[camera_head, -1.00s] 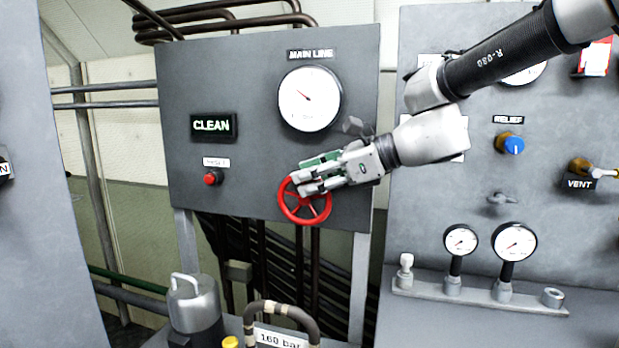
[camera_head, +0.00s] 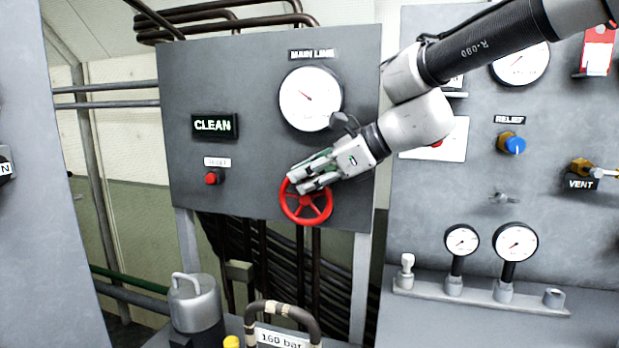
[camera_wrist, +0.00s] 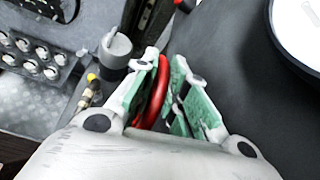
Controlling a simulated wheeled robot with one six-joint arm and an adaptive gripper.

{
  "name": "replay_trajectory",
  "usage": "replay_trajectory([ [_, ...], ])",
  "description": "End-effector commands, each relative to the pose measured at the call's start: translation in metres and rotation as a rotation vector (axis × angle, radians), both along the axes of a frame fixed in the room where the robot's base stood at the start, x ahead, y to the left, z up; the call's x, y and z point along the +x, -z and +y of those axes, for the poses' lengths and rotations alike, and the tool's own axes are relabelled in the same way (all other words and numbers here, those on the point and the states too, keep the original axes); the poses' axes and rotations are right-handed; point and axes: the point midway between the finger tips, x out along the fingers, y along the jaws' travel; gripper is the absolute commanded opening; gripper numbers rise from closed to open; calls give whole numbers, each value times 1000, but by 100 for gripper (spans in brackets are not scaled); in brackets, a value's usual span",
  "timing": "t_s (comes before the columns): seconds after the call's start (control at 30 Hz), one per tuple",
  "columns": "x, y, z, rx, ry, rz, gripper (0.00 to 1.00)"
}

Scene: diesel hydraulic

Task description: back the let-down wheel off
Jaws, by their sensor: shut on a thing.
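The red spoked handwheel (camera_head: 307,204) sits on the lower right of the grey main line panel (camera_head: 240,70), below its white dial gauge (camera_head: 310,98). My gripper (camera_head: 297,184) is at the wheel's upper left rim, coming in from the upper right. In the wrist view the red rim (camera_wrist: 154,98) lies between the two green-padded fingers (camera_wrist: 158,85), and my gripper is shut on it. The fingers hide the top of the wheel and part of its spokes.
A second panel at right carries a blue RELIEF knob (camera_head: 514,145) and a VENT valve (camera_head: 582,172). A curved hose (camera_head: 283,310) stands below the wheel.

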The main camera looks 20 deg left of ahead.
Motion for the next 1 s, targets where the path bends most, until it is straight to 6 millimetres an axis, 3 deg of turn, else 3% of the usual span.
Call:
replay_trajectory([
  [0.2, -1, 0, 6, -112, -4, -7, 0],
  [0.57, 0, 0, 6, -133, 3, -8, 0],
  [0.6, 1, 0, 6, -132, 2, -9, 15],
  [0.7, 1, -1, 6, -132, 2, -8, 34],
  [1.0, 0, -1, 6, -131, 3, -7, 34],
])
